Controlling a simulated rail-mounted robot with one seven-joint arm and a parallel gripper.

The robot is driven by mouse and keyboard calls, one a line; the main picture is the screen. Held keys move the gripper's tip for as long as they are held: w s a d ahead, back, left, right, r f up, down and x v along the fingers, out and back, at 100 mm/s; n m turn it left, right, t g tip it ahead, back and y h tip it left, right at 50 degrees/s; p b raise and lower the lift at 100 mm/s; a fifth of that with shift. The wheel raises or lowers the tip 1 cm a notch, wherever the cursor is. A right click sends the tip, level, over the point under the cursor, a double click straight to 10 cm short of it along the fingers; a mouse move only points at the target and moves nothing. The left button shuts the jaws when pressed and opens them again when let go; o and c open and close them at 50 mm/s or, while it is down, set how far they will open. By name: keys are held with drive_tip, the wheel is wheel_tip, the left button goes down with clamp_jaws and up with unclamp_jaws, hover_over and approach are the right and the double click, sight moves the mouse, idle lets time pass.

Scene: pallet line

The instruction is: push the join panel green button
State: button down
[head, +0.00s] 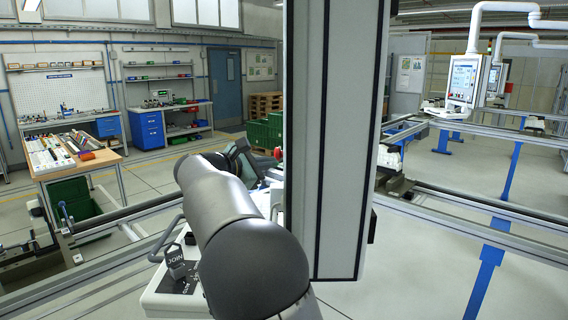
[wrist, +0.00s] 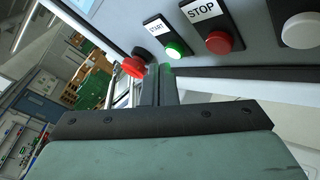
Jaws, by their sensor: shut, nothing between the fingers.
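In the wrist view a grey panel face (wrist: 255,57) fills the upper right. A bright green button (wrist: 175,50) sits under a START label (wrist: 156,27). A red button (wrist: 219,42) sits to its right under a STOP label (wrist: 199,9). My gripper (wrist: 160,73) is shut and empty, its fingertips just below the green button, with green light on them. I cannot tell whether they touch it.
A red mushroom knob (wrist: 135,67) sticks out left of the fingertips, and a white button (wrist: 301,30) is at the far right. In the head view a worktable (head: 75,171) stands left and a hanging control screen (head: 464,82) is at the upper right. Rails run across.

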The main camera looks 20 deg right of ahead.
drive_tip(key=shift+a, duration=0.1)
drive_tip(key=a+p, duration=0.1)
drive_tip(key=w+a+p, duration=0.1)
drive_tip(key=a, duration=0.1)
drive_tip(key=a+p, duration=0.1)
drive_tip(key=shift+w+a, duration=0.25)
drive_tip(key=shift+w, duration=0.15)
idle(0.5)
